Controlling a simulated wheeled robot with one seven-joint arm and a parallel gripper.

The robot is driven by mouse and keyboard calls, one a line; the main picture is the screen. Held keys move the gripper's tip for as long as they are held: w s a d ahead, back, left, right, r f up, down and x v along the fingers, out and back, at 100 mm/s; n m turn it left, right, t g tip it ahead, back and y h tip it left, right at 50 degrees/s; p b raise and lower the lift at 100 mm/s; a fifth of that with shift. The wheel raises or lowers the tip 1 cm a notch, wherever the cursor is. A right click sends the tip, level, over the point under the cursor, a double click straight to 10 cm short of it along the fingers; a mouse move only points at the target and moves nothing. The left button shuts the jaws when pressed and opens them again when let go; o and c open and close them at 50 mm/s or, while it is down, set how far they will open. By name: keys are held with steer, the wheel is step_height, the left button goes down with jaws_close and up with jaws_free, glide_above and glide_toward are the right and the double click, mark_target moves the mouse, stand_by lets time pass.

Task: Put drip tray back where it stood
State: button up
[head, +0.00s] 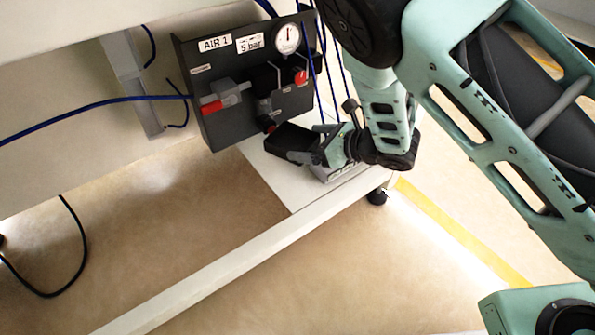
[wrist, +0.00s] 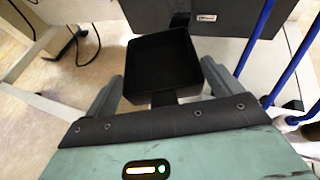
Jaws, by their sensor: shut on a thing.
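The drip tray (wrist: 160,68) is a black, square, open-topped tray, and it looks empty in the wrist view. My gripper (wrist: 165,88) is shut on the short tab at the tray's near side, and the tray sticks out ahead of the fingers. In the head view the dark tray (head: 290,137) shows at the tip of my gripper (head: 306,152), below the air panel (head: 225,120) and above a white shelf (head: 268,178). I cannot tell whether the tray touches the shelf.
The dark panel, marked AIR 1 and 5 bar, carries a gauge (head: 287,38) and red-tipped valves just above the tray. Blue hoses (wrist: 255,38) hang close on the right in the wrist view. A white frame beam (head: 240,260) runs low in front.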

step_height(320, 180, down, 8)
steer(key=b, duration=0.4)
steer(key=shift+f+b, duration=0.45)
steer(key=shift+f, duration=0.15)
steer(key=shift+f, duration=0.1)
steer(key=o, duration=0.7)
steer(key=shift+o, duration=0.2)
